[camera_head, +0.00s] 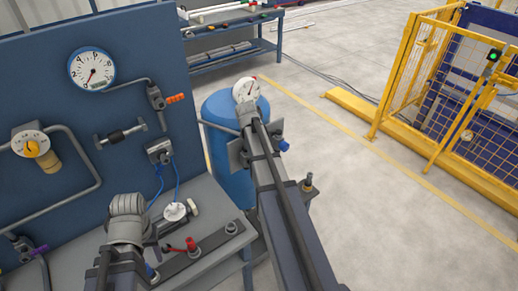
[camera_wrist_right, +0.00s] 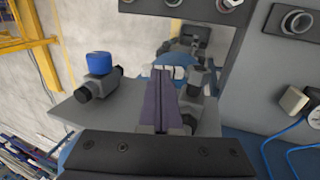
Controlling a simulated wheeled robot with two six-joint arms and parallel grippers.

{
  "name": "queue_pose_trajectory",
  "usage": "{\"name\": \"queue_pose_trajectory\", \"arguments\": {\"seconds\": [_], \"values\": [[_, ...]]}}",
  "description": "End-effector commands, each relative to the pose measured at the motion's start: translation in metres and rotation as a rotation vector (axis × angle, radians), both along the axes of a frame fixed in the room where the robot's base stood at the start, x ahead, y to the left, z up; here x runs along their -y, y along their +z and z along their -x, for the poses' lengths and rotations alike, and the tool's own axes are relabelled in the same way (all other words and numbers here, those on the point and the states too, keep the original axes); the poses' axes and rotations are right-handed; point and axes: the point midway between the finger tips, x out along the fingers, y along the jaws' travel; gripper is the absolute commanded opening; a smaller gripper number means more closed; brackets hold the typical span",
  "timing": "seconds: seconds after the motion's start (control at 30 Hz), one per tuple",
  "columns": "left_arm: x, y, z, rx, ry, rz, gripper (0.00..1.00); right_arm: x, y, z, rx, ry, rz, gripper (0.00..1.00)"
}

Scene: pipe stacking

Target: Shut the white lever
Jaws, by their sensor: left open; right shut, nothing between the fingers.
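The white lever (camera_head: 193,207) is a small pale handle beside a round white disc (camera_head: 175,211) on the bench at lower left of the head view. It also seems to show at the right edge of the right wrist view (camera_wrist_right: 293,99), near blue cables. My left gripper (camera_head: 160,238) is open, low over the bench, left of and nearer than the lever, apart from it. My right gripper (camera_head: 247,112) is shut and empty, reaching out past the bench beside the blue tank, well away from the lever. Its closed dark fingers (camera_wrist_right: 160,95) show in the right wrist view.
A red-handled valve (camera_head: 191,244) sits on the bench close to my left gripper. A blue-capped valve (camera_wrist_right: 98,65) is beside my right fingers. The blue panel (camera_head: 105,110) with gauges rises behind the bench. The blue tank (camera_head: 225,105) stands past it; open floor lies right.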

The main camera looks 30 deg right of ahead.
Motion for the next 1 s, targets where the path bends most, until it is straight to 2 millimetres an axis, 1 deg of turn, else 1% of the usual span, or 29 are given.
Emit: {"name": "queue_pose_trajectory", "arguments": {"seconds": [0.03, 0.2, 0.3, 0.6, 1.0], "values": [[0.000, 0.001, 0.000, 0.000, 0.000, 0.000, 0.46, 0.005, -0.001, -0.002, -0.002, -0.005, -0.037, 0.00], [0.000, -0.001, 0.000, 0.000, 0.000, 0.000, 0.46, 0.010, -0.008, -0.002, -0.011, -0.003, -0.151, 0.00], [0.000, -0.003, 0.000, 0.000, 0.000, 0.000, 0.46, 0.011, -0.011, -0.002, -0.013, 0.000, -0.183, 0.00], [0.000, -0.007, 0.000, 0.000, 0.000, 0.000, 0.46, 0.014, -0.015, -0.001, -0.013, 0.000, -0.191, 0.00], [0.000, -0.007, 0.000, 0.000, 0.000, 0.000, 0.46, 0.015, -0.016, -0.001, -0.014, 0.000, -0.189, 0.00]]}}
